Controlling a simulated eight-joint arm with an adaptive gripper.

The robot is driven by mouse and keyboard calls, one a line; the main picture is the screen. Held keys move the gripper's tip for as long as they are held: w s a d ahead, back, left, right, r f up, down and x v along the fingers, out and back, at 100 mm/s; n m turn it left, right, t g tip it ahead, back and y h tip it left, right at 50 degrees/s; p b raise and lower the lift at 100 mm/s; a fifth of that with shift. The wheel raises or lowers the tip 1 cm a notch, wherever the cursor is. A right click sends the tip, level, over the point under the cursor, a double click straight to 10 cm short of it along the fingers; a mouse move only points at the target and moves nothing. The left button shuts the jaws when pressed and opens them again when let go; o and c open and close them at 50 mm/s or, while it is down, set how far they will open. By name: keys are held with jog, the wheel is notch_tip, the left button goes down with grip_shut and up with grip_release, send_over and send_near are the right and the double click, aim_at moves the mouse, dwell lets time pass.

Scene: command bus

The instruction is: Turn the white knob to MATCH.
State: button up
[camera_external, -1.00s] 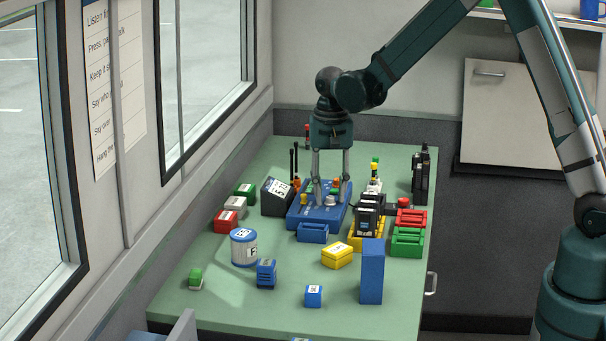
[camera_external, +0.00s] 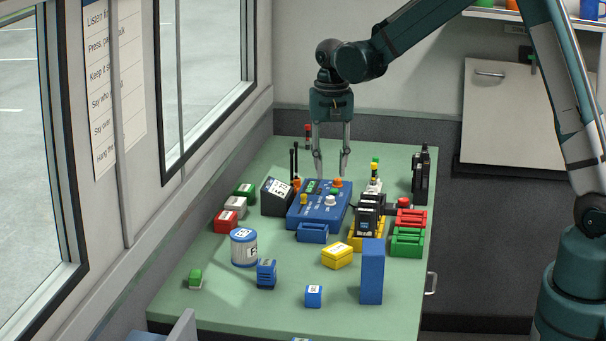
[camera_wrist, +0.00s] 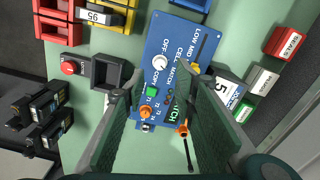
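The white knob (camera_external: 330,200) stands on the sloped blue panel (camera_external: 313,216). In the wrist view the white knob (camera_wrist: 159,62) sits on the blue panel (camera_wrist: 181,40) with small white lettering around it, including OFF and what looks like MATCH. I cannot tell which mark it points to. My gripper (camera_external: 331,173) is above the panel, fingers pointing down, apart and empty, not touching the knob.
A dark sloped box marked 5 (camera_external: 276,197) stands left of the panel. A yellow rack with black radios (camera_external: 368,215) is at right. Blue trays, a blue-white can (camera_external: 244,248) and a tall blue block (camera_external: 372,272) stand in front.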

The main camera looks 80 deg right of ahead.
jog(key=shift+r, duration=2.3)
jog(key=shift+a, duration=0.1)
jog(key=s+a+r+n+t, duration=0.1)
jog(key=s+a+r+n, duration=0.2)
jog(key=a, duration=0.5)
jog(key=s+a+r+n+t+h, duration=0.1)
jog(key=s+a+r+n, duration=0.15)
jog(key=a+r, duration=0.4)
jog(key=s+a+r+n+t, duration=0.1)
jog(key=s+a+r+n, duration=0.2)
jog(key=a, duration=0.6)
jog(key=s+a+f+n+t+y, duration=0.1)
jog(key=s+a+n+t, duration=0.3)
jog(key=s+a, duration=1.3)
jog(key=shift+s+a+f+n, duration=0.15)
jog(key=shift+s+n, duration=0.1)
jog(key=shift+n, duration=1)
